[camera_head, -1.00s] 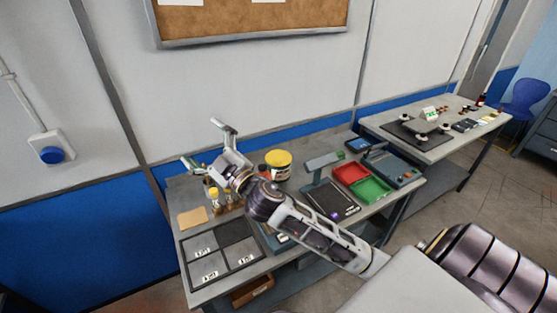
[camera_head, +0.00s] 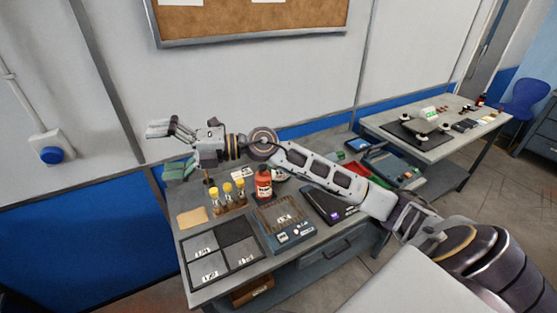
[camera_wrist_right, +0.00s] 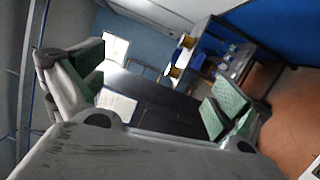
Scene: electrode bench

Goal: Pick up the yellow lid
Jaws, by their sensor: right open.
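The large yellow lid on the jar is hidden in the head view behind my right forearm. Only a small part of the jar (camera_head: 281,175) shows below the arm, beside the red bottle. My right gripper (camera_head: 166,149) is open and empty, held above the back left of the bench and pointing left, apart from the jar. Its green-padded fingers (camera_wrist_right: 156,88) stand wide apart in the right wrist view, with nothing between them. My left gripper is in neither view.
A rack holds vials with yellow caps (camera_head: 227,188) beside a red bottle (camera_head: 264,184). A scale (camera_head: 287,222) and a sectioned dark mat (camera_head: 222,253) lie in front. A red tray (camera_head: 353,172) is partly behind my arm. The wall stands close behind the bench.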

